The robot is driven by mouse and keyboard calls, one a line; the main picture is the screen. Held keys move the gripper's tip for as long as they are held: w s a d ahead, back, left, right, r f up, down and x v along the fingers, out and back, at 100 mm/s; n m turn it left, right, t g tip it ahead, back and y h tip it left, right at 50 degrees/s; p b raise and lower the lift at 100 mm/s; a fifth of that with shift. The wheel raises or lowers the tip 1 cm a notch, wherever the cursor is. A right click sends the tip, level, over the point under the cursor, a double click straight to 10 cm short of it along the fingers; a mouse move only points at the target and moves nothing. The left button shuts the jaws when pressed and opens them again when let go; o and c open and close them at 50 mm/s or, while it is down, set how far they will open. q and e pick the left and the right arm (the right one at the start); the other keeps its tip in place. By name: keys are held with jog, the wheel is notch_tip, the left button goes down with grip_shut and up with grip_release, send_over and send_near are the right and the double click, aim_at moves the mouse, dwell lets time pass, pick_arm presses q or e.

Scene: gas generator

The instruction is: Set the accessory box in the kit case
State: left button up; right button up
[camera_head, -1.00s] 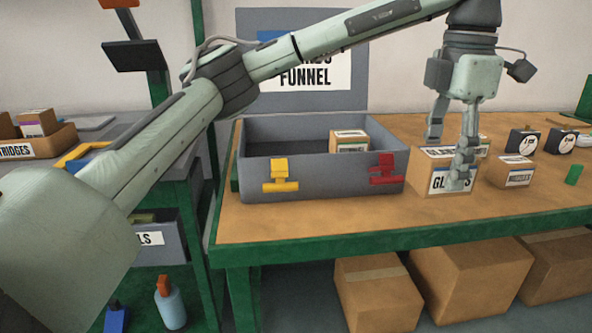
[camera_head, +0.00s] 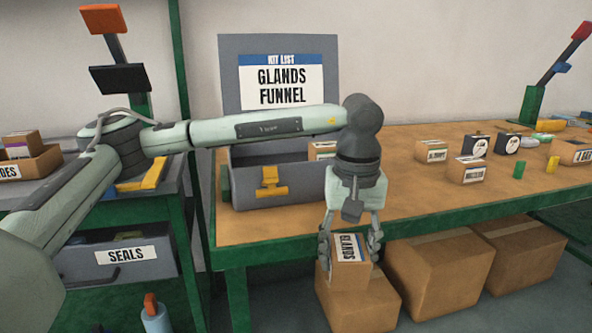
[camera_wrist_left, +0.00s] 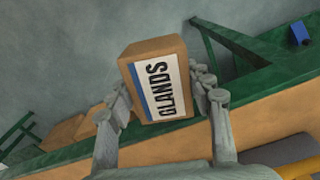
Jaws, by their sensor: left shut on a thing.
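My left gripper (camera_head: 350,243) is shut on a small cardboard box labelled GLANDS (camera_head: 348,276), its lettering turned sideways. It hangs in front of the table's front edge, below and right of the kit case. In the left wrist view the box (camera_wrist_left: 155,85) sits between the two fingers. The grey kit case (camera_head: 243,192) stands open on the table, its lid upright with a list reading GLANDS and FUNNEL. A small box (camera_head: 322,149) shows inside at the right. My arm and gripper hide the case's right front. My right gripper is not in view.
The wooden table (camera_head: 430,204) is clear right of the case. Farther right stand small cartons (camera_head: 469,170), two round-faced gauges (camera_head: 507,143) and green and yellow blocks. Large cardboard boxes (camera_head: 441,272) lie below. A SEALS drawer (camera_head: 118,256) is at left.

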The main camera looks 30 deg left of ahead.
aim_at(336, 272)
pick_arm(q)
jog(key=s+f+m, duration=0.1)
jog(key=m, duration=0.1)
jog(key=s+a+f+m, duration=0.1)
jog(key=m, duration=0.1)
jog(key=shift+s+f+m, duration=0.1)
jog(key=shift+f+m, duration=0.25)
jog(key=shift+m, duration=0.05)
jog(key=p, duration=0.1)
jog(key=r+m+p, duration=0.1)
jog(key=r, duration=0.1)
jog(key=shift+s+d+p, duration=0.25)
jog(key=shift+d+p, duration=0.05)
jog(key=shift+p, duration=0.1)
jog(key=shift+d+f+m, duration=0.1)
jog(key=shift+m, duration=0.2)
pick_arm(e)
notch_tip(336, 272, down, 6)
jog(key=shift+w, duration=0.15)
